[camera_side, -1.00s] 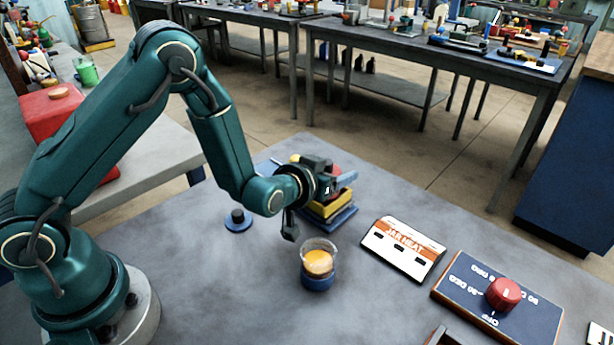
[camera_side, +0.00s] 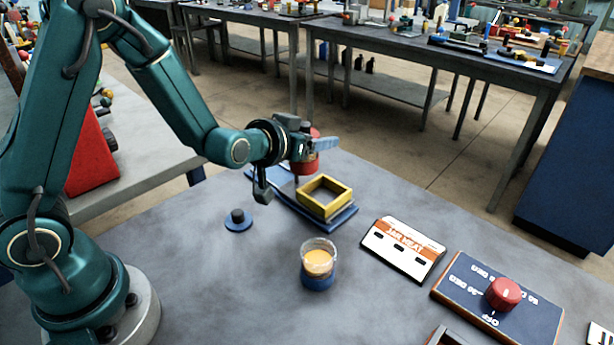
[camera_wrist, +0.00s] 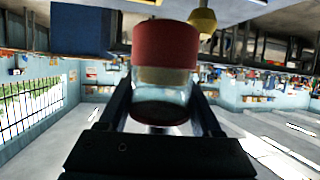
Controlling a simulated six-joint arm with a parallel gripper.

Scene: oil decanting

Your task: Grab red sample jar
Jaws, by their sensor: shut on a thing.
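The red sample jar (camera_side: 305,162) is in my gripper, raised above the blue base and yellow square frame (camera_side: 324,197) in the side view. In the wrist view the jar (camera_wrist: 165,45) shows a red band, clear glass and a dark end, between the two fingers. My gripper (camera_wrist: 162,108) is shut on it. In the side view my gripper (camera_side: 303,150) partly hides the jar. The yellow frame stands empty on its blue base (camera_side: 343,218).
A glass beaker of yellow-orange liquid (camera_side: 318,262) stands on a blue base in front. A small blue disc with a black knob (camera_side: 238,219) is at left. A white JAR HEAT sign (camera_side: 403,247) and a blue panel with a red knob (camera_side: 503,294) are at right.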

